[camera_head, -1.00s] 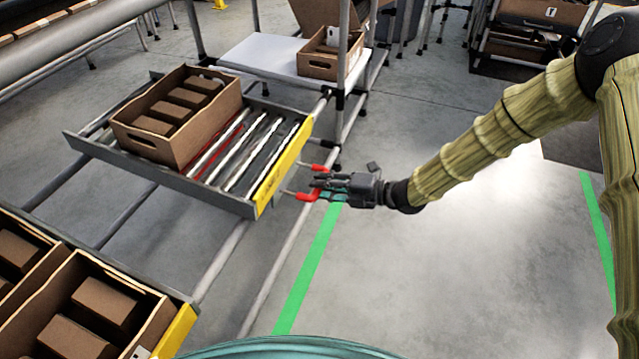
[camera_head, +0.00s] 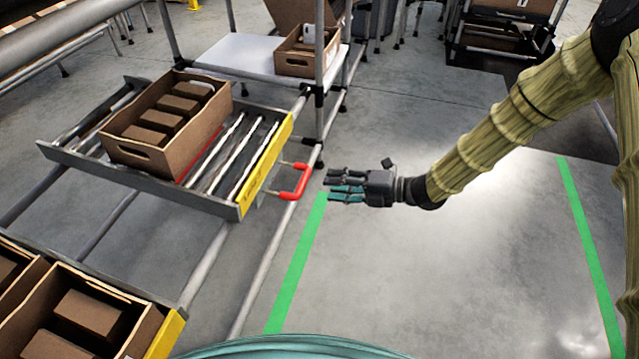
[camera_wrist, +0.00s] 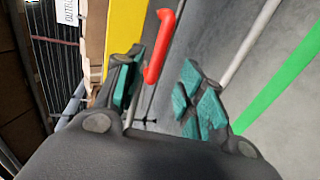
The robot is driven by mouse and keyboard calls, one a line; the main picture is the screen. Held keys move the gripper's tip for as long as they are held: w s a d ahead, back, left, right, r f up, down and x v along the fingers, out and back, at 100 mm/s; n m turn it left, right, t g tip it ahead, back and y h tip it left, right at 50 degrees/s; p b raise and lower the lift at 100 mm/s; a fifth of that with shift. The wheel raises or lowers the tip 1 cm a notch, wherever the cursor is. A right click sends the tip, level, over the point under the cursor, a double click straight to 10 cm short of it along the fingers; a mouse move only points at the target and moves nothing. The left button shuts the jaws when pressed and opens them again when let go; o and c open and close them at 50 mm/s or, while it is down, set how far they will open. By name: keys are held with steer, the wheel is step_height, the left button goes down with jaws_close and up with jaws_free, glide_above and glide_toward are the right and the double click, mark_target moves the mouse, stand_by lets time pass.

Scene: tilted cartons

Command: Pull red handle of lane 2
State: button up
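The red handle (camera_head: 296,182) is a U-shaped bar on the yellow front edge (camera_head: 266,166) of a grey sloped lane tray. My gripper (camera_head: 332,186) is to the right of the handle, with a clear gap between them in the head view. Its fingers point left, toward the handle. In the wrist view the red handle (camera_wrist: 162,48) lies ahead of the spread, teal-padded fingers of my gripper (camera_wrist: 160,95). Nothing is between the fingertips. The yellow edge (camera_wrist: 125,25) is at the left there. No lane number is readable.
An open carton (camera_head: 185,125) with several brown boxes sits on the tray. More cartons (camera_head: 85,320) stand in a lane at the lower left. A white shelf (camera_head: 250,58) is behind. Green floor lines (camera_head: 295,265) cross open grey floor on the right.

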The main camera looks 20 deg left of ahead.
steer(key=shift+v, duration=1.6)
steer(key=shift+f, duration=0.15)
steer(key=s+d+f+m+t+h+p, duration=0.1)
steer(key=s+d+f+m+t+h, duration=0.3)
steer(key=d+f+m, duration=0.6)
steer(key=s+d+f+m+t+h+p, duration=0.15)
steer(key=s+d+f+m+h, duration=0.25)
steer(key=s+d+f+m, duration=0.65)
steer(key=s+d+f+m+g+h+p, duration=0.2)
steer(key=s+d+m+g+h, duration=0.35)
steer(key=s+d+m, duration=0.95)
steer(key=s+r+h+p, duration=0.1)
steer(key=s+r+p, duration=0.1)
steer(key=r+p, duration=1.7)
steer(key=s+r+m+h+p, duration=0.1)
steer(key=r+p, duration=1.8)
steer(key=shift+s+t, duration=0.4)
